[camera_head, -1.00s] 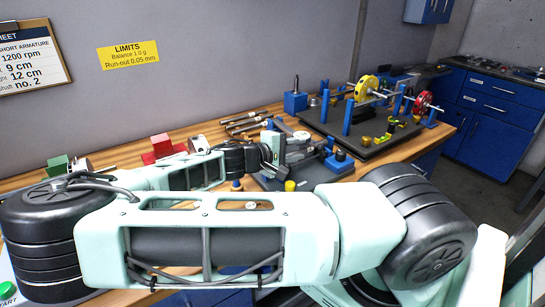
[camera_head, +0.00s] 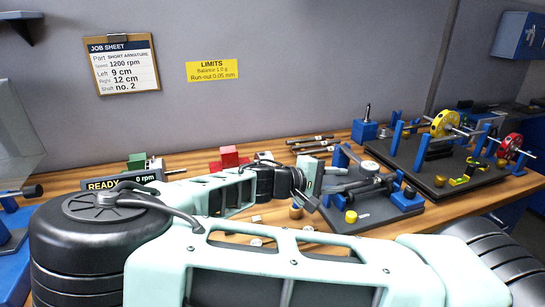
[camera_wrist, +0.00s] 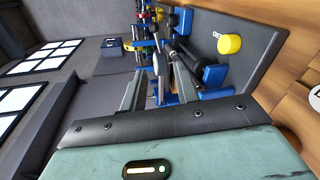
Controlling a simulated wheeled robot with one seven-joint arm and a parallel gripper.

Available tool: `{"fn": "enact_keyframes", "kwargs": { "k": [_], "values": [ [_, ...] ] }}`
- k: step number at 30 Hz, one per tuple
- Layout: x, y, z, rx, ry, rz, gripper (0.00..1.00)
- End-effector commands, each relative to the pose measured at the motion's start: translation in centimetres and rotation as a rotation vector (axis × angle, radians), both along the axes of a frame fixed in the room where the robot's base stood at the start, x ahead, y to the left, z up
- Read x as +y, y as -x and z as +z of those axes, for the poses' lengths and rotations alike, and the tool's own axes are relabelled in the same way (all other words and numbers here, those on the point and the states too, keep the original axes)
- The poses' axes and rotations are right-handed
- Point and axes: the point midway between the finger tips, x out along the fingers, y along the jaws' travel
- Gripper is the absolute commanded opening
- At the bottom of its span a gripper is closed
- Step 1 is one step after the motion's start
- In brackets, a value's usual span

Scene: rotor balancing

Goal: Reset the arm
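My arm reaches across the lower part of the head view, from the right edge to the black joint at the left, then folds back over the wooden bench. My gripper (camera_wrist: 158,70) shows in the wrist view with its two fingers apart and nothing held between them. In the head view it points right, near the left side of a dark plate (camera_head: 378,216) bearing a shaft fixture with blue blocks. I cannot tell its exact height above the bench. A yellow knob (camera_head: 351,216) on the plate also shows in the wrist view (camera_wrist: 229,44).
A black board (camera_head: 445,190) at right carries blue posts, a yellow wheel (camera_head: 444,124) and a red wheel (camera_head: 510,146). Several shafts (camera_head: 310,141) lie at the back. A red block (camera_head: 230,157) and a READY display (camera_head: 122,182) stand at left. The job sheet (camera_head: 122,65) hangs on the wall.

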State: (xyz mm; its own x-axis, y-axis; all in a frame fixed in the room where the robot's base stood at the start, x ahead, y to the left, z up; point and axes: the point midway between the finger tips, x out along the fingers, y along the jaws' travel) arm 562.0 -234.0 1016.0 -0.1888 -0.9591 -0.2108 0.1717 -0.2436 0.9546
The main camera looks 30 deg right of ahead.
Motion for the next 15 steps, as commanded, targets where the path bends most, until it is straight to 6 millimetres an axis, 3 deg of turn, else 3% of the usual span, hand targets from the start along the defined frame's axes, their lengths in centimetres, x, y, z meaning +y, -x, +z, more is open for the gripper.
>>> {"fn": "enact_keyframes", "kwargs": {
  "k": [5, 8, 11, 15],
  "values": [
    [0.0, 0.0, 0.0, 0.0, 0.0, 0.0, 0.31],
    [0.0, 0.6, -1.1, 0.018, -0.044, -0.015, 0.31],
    [0.5, 2.1, -3.7, 0.059, -0.159, -0.048, 0.31],
    [3.4, 5.1, -8.2, 0.138, -0.401, -0.092, 0.31]
  ]
}}
